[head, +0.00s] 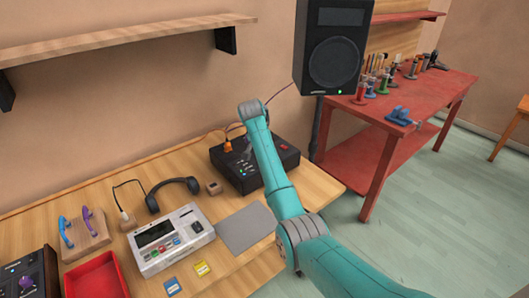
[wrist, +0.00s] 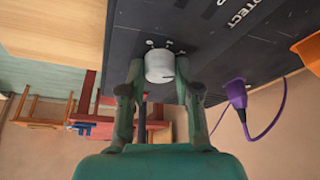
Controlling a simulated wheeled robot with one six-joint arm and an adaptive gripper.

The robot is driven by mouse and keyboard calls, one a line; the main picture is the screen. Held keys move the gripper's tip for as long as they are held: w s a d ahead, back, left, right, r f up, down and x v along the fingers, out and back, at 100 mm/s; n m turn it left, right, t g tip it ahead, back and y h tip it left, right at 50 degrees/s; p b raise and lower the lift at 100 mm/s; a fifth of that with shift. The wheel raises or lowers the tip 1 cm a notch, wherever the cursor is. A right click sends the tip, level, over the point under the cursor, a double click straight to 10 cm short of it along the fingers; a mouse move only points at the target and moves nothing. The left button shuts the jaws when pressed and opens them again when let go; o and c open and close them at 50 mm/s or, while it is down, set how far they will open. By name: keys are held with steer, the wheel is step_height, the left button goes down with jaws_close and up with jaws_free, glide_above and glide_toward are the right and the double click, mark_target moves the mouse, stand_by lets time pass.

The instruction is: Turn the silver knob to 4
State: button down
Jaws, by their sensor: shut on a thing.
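The silver knob (wrist: 160,66) stands on the face of a black box (wrist: 228,48) in the wrist view. My gripper (wrist: 159,72) has one finger on each side of the knob and is shut on it. Small pale marks lie on the box around the knob, but I cannot read the numbers or tell the setting. In the head view the black box (head: 289,156) sits at the table's back right, and my arm hides the knob and most of my gripper.
A purple plug and cable (wrist: 237,93) and an orange part (wrist: 310,50) are beside the box. On the wooden table (head: 125,180) are headphones (head: 172,190), a grey device (head: 170,240), a red tray (head: 97,277) and a grey mat (head: 246,228).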

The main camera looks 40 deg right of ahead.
steer(key=m+g, duration=0.1)
steer(key=m, duration=0.2)
steer(key=m+g, duration=0.1)
steer(key=m, duration=0.2)
steer(key=shift+w+h, duration=0.15)
steer(key=shift+h, duration=0.15)
steer(key=shift+m+g, duration=0.9)
steer(key=shift+m, duration=1.3)
steer(key=shift+f, duration=0.1)
steer(key=shift+y, duration=0.4)
steer(key=c, duration=0.9)
jaws_free()
steer(key=shift+o, duration=0.3)
steer(key=v, duration=1.2)
steer(key=shift+w, duration=0.2)
steer(key=shift+a, duration=0.1)
